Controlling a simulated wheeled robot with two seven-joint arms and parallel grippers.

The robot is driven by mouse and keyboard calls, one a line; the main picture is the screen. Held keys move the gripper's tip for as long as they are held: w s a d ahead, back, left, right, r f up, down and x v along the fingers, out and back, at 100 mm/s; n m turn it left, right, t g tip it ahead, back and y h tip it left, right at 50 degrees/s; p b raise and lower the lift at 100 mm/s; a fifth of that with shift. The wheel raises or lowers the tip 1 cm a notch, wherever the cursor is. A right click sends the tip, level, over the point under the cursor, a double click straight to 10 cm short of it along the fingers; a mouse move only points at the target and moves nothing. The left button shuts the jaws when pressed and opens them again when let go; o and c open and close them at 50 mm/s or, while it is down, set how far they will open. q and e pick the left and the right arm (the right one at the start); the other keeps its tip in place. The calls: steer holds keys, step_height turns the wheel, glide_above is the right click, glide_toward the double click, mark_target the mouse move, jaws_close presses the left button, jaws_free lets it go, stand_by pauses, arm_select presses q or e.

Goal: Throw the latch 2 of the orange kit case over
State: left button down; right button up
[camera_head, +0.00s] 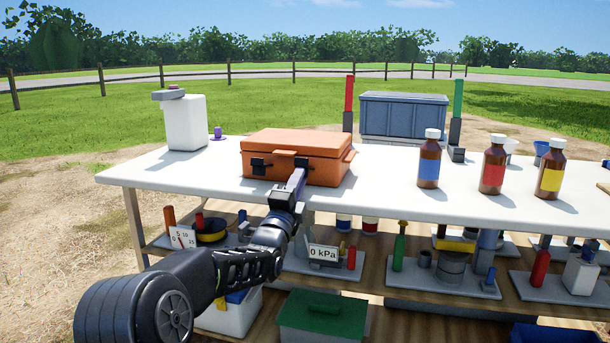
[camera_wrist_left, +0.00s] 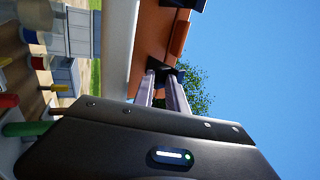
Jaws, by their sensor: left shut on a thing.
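The orange kit case (camera_head: 312,141) stands closed on the white table, its front facing me. One black latch (camera_head: 258,166) shows at the left of its front. My left gripper (camera_head: 299,172) reaches up to the right part of the front and covers most of the right latch there. In the left wrist view, the orange case (camera_wrist_left: 150,32) is turned sideways. The two fingers (camera_wrist_left: 166,82) are close together on the dark right latch (camera_wrist_left: 179,70). The latch's exact angle is hidden by the fingers. My right gripper is not in view.
The white table (camera_head: 385,190) carries a white jug (camera_head: 185,124) at left and brown bottles with blue (camera_head: 429,165), red (camera_head: 493,170) and yellow (camera_head: 550,174) labels at right. A grey-blue crate (camera_head: 403,117) stands behind. The lower shelf is crowded with gear.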

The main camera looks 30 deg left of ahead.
arm_select(q)
steer(key=shift+f, duration=0.5)
steer(key=shift+r, duration=0.3)
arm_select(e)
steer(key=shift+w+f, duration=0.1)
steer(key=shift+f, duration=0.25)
arm_select(q)
steer(key=shift+f, duration=0.1)
steer(key=shift+f+t, duration=0.4)
steer(key=shift+t, duration=0.1)
steer(key=shift+f, duration=0.1)
